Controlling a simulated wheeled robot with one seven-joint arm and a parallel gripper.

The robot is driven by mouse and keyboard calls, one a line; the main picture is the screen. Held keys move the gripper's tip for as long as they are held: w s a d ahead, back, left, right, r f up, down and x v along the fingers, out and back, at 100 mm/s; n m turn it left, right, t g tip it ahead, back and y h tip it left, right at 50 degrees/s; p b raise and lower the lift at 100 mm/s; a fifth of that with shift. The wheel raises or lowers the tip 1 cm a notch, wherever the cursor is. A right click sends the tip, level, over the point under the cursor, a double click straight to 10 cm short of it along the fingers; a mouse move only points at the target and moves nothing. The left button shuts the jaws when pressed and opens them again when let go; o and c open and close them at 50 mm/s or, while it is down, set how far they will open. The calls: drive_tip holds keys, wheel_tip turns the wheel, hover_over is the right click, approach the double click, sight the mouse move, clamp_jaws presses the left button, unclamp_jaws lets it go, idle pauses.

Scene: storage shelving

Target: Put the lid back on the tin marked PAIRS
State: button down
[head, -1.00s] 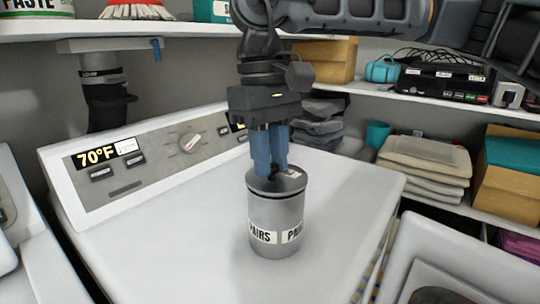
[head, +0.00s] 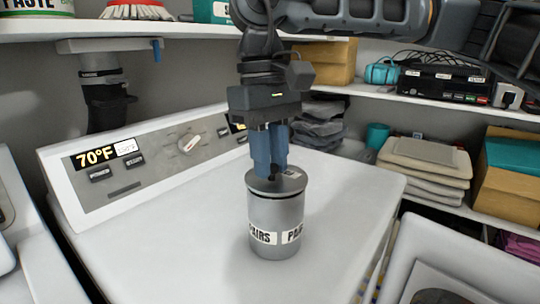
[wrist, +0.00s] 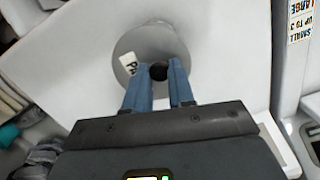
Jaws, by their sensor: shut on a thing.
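The grey metal tin (head: 276,218) with PAIRS labels stands upright on the white machine top. Its round grey lid (head: 291,184) is at the tin's mouth, looking roughly level, with a thin dark line below its rim. I cannot tell whether it is fully seated. My gripper (head: 270,174) points down with its blue fingers shut on the lid's small dark knob (wrist: 158,72). The wrist view shows the lid (wrist: 140,45) from above with a white label. The lid hides the tin's mouth.
The machine's control panel (head: 150,158) rises behind on the left. A shelf with folded cloths (head: 425,165) and boxes is at the right, and an upper shelf (head: 150,28) runs across the back left. The white top (head: 350,200) around the tin is clear.

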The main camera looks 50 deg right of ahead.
drive_tip(key=c, duration=0.9)
unclamp_jaws()
drive_tip(key=shift+o, duration=0.6)
drive_tip(key=o, duration=0.4)
drive_tip(key=shift+r, duration=0.15)
drive_tip(key=shift+r+p, duration=1.85)
drive_tip(key=shift+r, duration=1.45)
clamp_jaws()
